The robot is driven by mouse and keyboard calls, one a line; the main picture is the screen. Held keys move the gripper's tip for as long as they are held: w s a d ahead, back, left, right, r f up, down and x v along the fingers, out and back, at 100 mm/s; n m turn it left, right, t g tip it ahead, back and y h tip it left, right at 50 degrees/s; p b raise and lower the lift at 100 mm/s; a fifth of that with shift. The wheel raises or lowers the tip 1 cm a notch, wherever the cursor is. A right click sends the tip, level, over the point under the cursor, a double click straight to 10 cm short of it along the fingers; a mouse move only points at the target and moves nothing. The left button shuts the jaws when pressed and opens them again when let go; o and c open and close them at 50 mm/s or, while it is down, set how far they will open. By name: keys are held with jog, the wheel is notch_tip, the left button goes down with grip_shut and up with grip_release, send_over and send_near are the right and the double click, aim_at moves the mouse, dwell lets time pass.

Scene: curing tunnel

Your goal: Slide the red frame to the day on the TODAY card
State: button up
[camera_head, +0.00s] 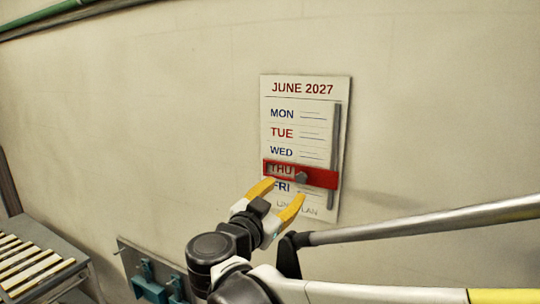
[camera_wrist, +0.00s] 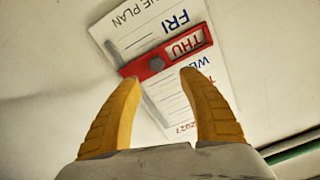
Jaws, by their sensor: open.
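The calendar board (camera_head: 307,110) hangs on the wall, headed JUNE 2027, with rows MON to FRI. The red frame (camera_head: 322,178) lies across it with its window around THU. A grey knob (camera_head: 301,177) sticks out of the frame, right of the window. My gripper (camera_head: 283,192) is open, with its yellow fingers below the knob and partly in front of the FRI row. In the wrist view, the knob (camera_wrist: 156,63) shows just beyond the gap between the open fingers (camera_wrist: 160,76), with nothing held. I see no TODAY card in either view.
A grey vertical rail (camera_head: 334,145) runs along the board's right side, and the frame's right end meets it. A roller conveyor (camera_head: 35,262) stands at lower left. A plate with blue-green fittings (camera_head: 150,288) is low on the wall. The wall around the board is bare.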

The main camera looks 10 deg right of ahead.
aim_at(301, 177)
jog(key=x, duration=0.4)
jog(key=p+x, duration=0.1)
jog(key=x, duration=0.4)
jog(key=shift+d+r+p, duration=0.1)
jog(key=shift+d+p, duration=0.2)
jog(key=shift+d, duration=0.2)
jog(key=shift+w, duration=0.2)
jog(key=shift+s, duration=0.1)
grip_shut()
